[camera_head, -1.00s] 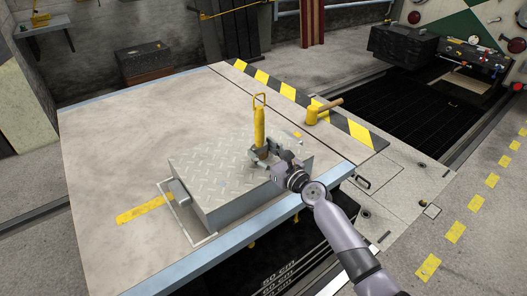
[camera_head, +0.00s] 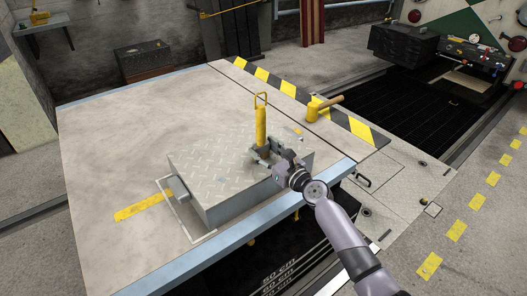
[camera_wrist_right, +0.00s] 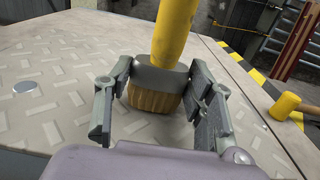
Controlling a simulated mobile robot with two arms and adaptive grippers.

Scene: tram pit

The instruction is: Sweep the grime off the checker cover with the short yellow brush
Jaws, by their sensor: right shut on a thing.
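The checker cover (camera_head: 213,163) is a grey diamond-plate top on a low block near the front of the pale platform. The short yellow brush (camera_head: 261,124) stands about upright on its right part. My right gripper (camera_head: 262,153) is shut on the brush low down, near its grey collar. In the right wrist view the brush's tan bristles (camera_wrist_right: 155,100) are between the fingers, down at the cover's surface. I cannot clearly make out grime on the cover; the brush and fingers hide part of it. My left gripper is not in view.
A yellow mallet (camera_head: 314,110) lies behind the cover to the right, by a black-and-yellow striped strip (camera_head: 300,98). A grey frame (camera_head: 178,212) lies along the cover's left side. The platform's left half is clear. A dark pit (camera_head: 425,108) opens at the right.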

